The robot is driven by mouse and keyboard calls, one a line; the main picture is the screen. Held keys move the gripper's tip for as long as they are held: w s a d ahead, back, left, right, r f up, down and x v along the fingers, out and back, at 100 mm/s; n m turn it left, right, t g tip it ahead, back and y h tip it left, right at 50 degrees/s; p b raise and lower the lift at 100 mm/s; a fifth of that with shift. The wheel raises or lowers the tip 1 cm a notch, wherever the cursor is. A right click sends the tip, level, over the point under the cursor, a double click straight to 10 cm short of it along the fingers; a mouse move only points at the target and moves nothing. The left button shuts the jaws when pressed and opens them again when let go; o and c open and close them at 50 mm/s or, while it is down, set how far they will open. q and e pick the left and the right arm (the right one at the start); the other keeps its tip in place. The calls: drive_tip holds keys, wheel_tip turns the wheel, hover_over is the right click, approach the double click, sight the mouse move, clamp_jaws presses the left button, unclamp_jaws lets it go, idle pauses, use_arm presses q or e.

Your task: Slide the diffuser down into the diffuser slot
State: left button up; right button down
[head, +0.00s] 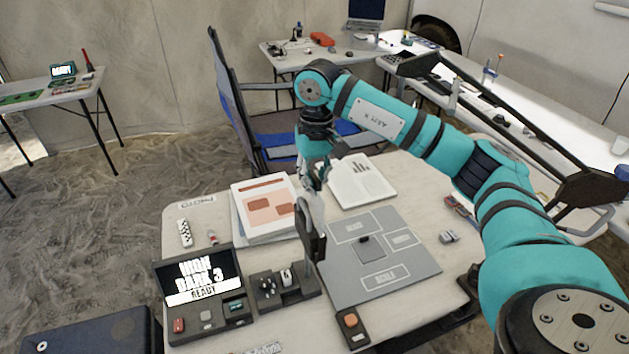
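My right gripper (312,204) points down over the front middle of the table, at the end of the teal arm. It appears shut on the diffuser (317,243), a thin dark upright panel. The diffuser's lower edge is at or just above the right end of a dark holder block (270,301). That end is where the diffuser slot seems to be; the slot itself is mostly hidden, so I cannot tell whether the panel has entered it. The holder also carries a dark knobbed piece (267,286) and a small whitish piece (287,276). My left gripper is out of view.
A screen reading READY (200,275) stands left of the holder. A grey labelled mat (410,273) lies to the right, with a small dark block on it. A button box (352,327) is at the front edge.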

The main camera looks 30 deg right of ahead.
sight(314, 213)
drive_tip(key=shift+a+f+b, duration=0.1)
drive_tip(key=shift+f+b, duration=2.15)
drive_tip(key=shift+f, duration=0.6)
drive_tip(key=c, duration=1.4)
unclamp_jaws()
drive_tip(key=shift+r, duration=0.25)
drive_tip(key=r, duration=1.1)
drive_tip(key=shift+s+d+r, duration=0.1)
drive_tip(key=shift+d+r, duration=0.15)
drive_tip(key=shift+d, duration=0.05)
